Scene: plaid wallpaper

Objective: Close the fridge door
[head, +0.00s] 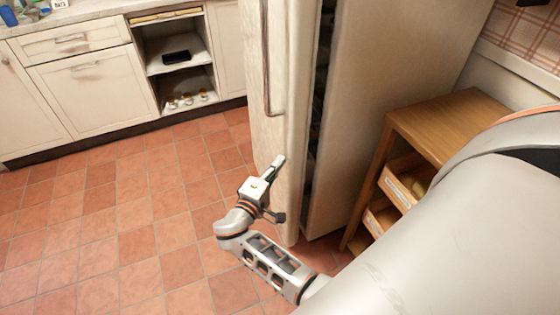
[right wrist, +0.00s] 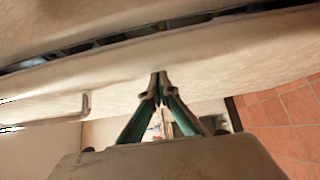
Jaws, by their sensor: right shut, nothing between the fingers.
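The fridge door (head: 269,140) is a cream panel with a long vertical handle (head: 267,60). It stands slightly ajar, with a dark gap between it and the fridge body (head: 360,110). My right gripper (head: 280,160) is in front of the door's lower part, shut and empty. In the right wrist view the door (right wrist: 215,65) runs across the picture, and the shut fingertips (right wrist: 158,76) appear at or very near its surface; I cannot tell if they touch. The handle end (right wrist: 86,103) shows at the left there. My left gripper is not in view.
A wooden shelf unit (head: 450,115) with drawers stands right of the fridge. Cream cabinets (head: 95,95) with an open shelf niche (head: 178,65) line the back left. The tiled floor (head: 130,220) left of the door is clear.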

